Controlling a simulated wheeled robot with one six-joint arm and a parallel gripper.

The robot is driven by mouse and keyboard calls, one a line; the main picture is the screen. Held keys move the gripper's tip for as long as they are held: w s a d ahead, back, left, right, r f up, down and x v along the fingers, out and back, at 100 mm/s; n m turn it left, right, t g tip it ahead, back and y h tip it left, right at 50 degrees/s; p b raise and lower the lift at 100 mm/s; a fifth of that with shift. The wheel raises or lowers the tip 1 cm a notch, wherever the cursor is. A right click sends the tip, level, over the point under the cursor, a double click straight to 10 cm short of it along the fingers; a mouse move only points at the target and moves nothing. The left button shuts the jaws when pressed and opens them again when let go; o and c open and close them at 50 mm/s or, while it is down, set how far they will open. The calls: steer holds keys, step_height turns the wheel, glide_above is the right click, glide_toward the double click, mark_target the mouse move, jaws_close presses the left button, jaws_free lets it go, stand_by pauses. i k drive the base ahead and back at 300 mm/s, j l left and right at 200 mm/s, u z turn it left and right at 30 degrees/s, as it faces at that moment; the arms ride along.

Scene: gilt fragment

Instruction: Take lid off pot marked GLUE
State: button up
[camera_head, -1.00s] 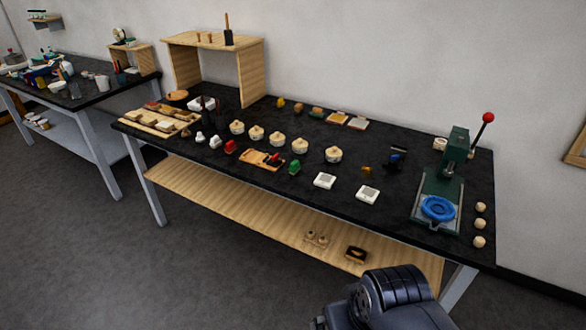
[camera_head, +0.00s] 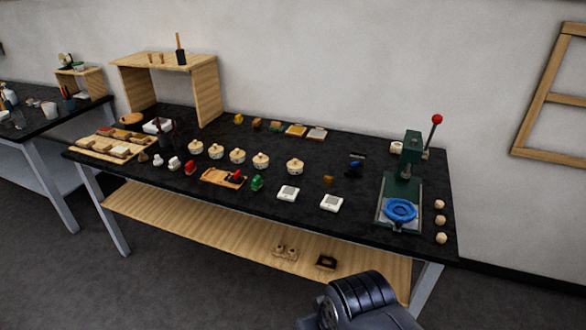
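Several small cream lidded pots stand in a row on the black worktop. They include a leftmost pot (camera_head: 196,147), a second pot (camera_head: 216,151), a third pot (camera_head: 237,156), a fourth pot (camera_head: 260,161) and a rightmost pot (camera_head: 295,166), set a little apart. Each appears to have its lid on. Their markings are too small to read, so I cannot tell which is marked GLUE. A dark part of my own arm shows at the bottom right, in front of the table. My gripper is not in view.
A green press (camera_head: 408,170) with a blue wheel stands at the right end. White square blocks (camera_head: 288,193), a small wooden tray (camera_head: 221,177) and a green item (camera_head: 257,183) lie in front of the pots. A wooden shelf unit (camera_head: 207,92) stands back left. Floor in front is clear.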

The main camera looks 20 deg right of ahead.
mark_target(294, 164)
steer(key=i+z, duration=0.15)
steer(key=i, duration=0.25)
steer(key=i+j+z, duration=0.15)
steer(key=i, duration=0.3)
steer(key=i+j+z, duration=0.2)
steer(key=i, duration=0.2)
steer(key=i+j+z, duration=0.15)
steer(key=i, duration=0.25)
